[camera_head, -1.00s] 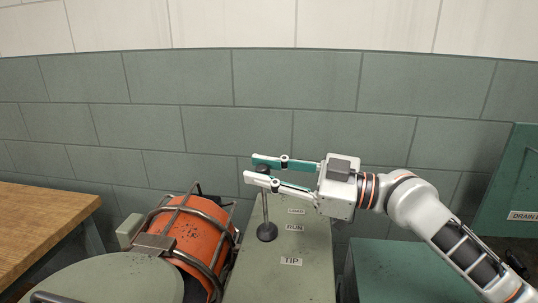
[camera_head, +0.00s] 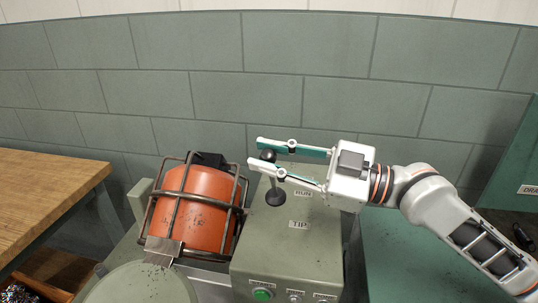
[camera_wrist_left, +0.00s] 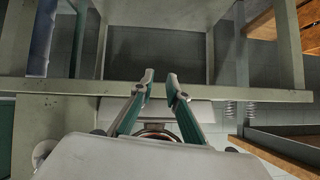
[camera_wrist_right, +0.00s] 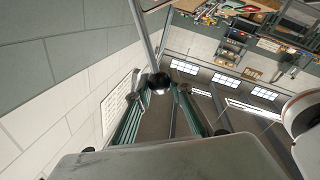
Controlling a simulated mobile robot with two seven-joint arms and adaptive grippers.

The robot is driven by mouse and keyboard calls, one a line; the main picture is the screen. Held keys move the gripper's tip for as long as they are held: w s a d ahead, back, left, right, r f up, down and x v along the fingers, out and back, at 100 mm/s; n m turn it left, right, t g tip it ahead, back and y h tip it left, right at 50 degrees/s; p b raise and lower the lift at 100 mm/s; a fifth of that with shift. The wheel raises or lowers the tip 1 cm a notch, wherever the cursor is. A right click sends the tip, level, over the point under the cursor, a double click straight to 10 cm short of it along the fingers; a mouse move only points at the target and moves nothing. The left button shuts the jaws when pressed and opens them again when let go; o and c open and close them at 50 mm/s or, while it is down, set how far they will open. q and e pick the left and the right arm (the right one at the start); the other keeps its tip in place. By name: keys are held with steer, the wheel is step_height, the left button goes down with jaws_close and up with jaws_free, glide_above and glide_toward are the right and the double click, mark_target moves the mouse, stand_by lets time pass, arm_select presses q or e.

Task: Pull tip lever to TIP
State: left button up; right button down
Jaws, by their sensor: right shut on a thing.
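The tip lever (camera_head: 270,175) is a thin rod with a dark ball knob and a round black base. It stands on top of the grey-green cabinet (camera_head: 290,255), beside the RUN label (camera_head: 303,192) and behind the TIP label (camera_head: 299,224). My right gripper (camera_head: 256,152) reaches in from the right and is shut on the knob. The knob also shows between its fingertips in the right wrist view (camera_wrist_right: 160,82). My left gripper (camera_wrist_left: 160,77) shows only in its wrist view, with a gap between its fingers and nothing held.
An orange drum (camera_head: 195,210) in a metal cage stands just left of the cabinet. A green button (camera_head: 262,294) sits on the cabinet front. A wooden bench (camera_head: 50,190) is at the left and a tiled wall (camera_head: 280,80) behind. A grey frame bar (camera_wrist_left: 230,94) crosses near my left gripper.

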steer(key=c, duration=1.8)
jaws_free()
steer(key=shift+s+a+f, duration=0.1)
steer(key=shift+s+f, duration=0.1)
steer(key=shift+f, duration=0.3)
steer(key=shift+o, duration=0.2)
steer(key=shift+r, duration=0.15)
steer(key=v, duration=1.2)
